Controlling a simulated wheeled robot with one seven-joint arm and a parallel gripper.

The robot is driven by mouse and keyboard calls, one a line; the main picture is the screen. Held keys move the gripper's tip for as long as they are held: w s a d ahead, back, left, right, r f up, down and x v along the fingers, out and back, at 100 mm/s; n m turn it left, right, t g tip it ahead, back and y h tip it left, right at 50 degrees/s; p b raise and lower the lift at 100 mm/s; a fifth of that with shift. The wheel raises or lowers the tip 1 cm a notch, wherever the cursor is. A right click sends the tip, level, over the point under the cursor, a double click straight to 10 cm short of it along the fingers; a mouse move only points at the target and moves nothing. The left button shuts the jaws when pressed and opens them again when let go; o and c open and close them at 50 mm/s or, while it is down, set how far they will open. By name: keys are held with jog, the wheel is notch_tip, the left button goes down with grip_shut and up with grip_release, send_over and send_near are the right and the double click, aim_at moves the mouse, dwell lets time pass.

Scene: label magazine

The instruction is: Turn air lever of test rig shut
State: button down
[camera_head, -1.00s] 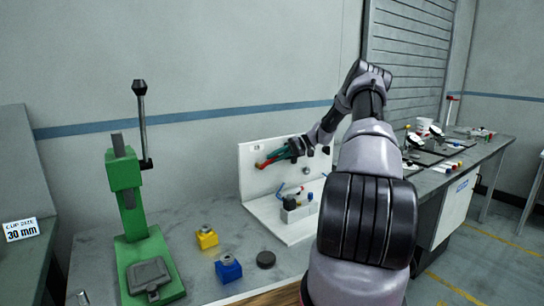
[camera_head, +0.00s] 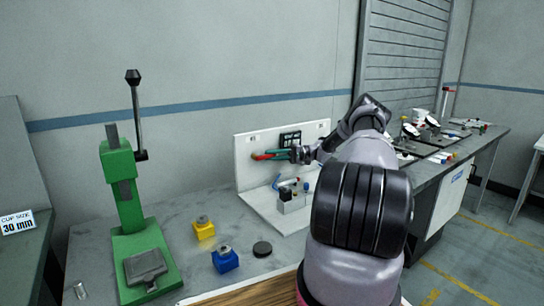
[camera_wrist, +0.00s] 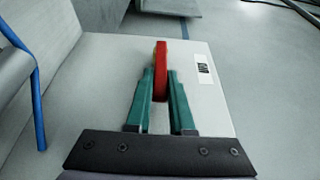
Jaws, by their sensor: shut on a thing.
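The test rig is a white upright panel (camera_head: 246,178) on a white base, standing on the grey bench. In the wrist view, the two teal fingers of my gripper (camera_wrist: 161,84) are closed on either side of the red lever (camera_wrist: 160,60). The lever's far end sticks out beyond the fingertips. Its pivot cannot be made out clearly.
A blue hose (camera_wrist: 39,105) runs at the left of the wrist view. A small grey block (camera_head: 292,203) stands on the rig's base. A green press (camera_head: 125,195), a yellow block (camera_head: 203,228), a blue block (camera_head: 225,260) and a dark disc (camera_head: 262,249) stand on the bench.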

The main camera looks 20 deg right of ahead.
jog(key=shift+f, duration=0.15)
jog(key=c, duration=0.8)
grip_release()
jog(key=s+d, duration=0.2)
jog(key=d, duration=0.8)
jog(key=shift+d, duration=0.3)
jog(key=shift+s, duration=0.1)
